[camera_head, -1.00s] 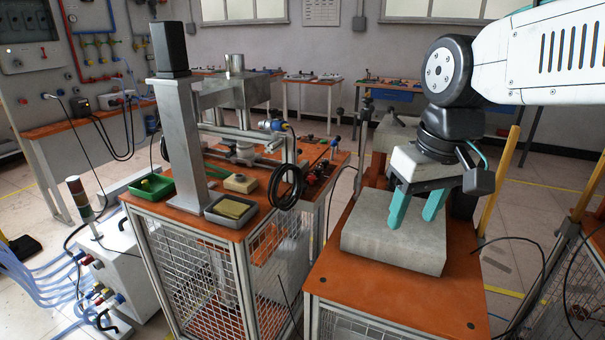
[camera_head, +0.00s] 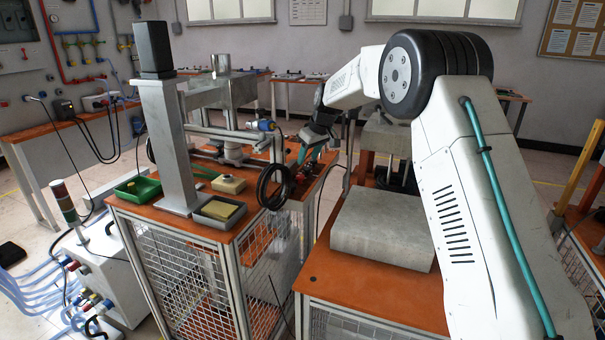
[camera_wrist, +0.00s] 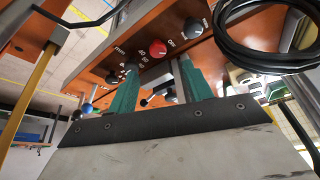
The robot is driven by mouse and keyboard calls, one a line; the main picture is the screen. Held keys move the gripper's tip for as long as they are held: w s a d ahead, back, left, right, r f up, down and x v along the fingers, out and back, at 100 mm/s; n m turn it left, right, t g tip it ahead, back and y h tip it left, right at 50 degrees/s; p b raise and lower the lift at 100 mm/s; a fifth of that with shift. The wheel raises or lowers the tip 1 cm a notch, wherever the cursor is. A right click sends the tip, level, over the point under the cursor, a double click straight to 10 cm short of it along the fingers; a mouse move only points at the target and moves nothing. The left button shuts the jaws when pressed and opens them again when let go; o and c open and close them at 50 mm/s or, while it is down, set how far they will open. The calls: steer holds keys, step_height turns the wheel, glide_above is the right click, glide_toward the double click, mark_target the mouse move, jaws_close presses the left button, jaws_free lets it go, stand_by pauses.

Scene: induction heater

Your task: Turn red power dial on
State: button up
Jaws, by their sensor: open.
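The red power dial (camera_wrist: 153,54) is on the orange panel in the wrist view, with white lettering beside it. My gripper (camera_wrist: 159,63) has its two teal fingers apart, with nothing held between them. In the picture the red dial lies between the fingertips, near their level; whether they touch it I cannot tell. In the head view my gripper (camera_head: 304,155) is at the right rear part of the heater table, small and partly hidden by my arm.
A black dial (camera_wrist: 193,29) sits beside the red one, and other dark knobs (camera_wrist: 112,77) are on its other side. A black cable coil (camera_head: 272,187) hangs close to my gripper. A grey block (camera_head: 383,228) lies on the nearer orange table.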

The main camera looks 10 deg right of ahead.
mark_target(301, 176)
steer(key=x, duration=0.9)
steer(key=shift+w+d+r, duration=0.1)
steer(key=shift+w, duration=0.15)
steer(key=c, duration=1)
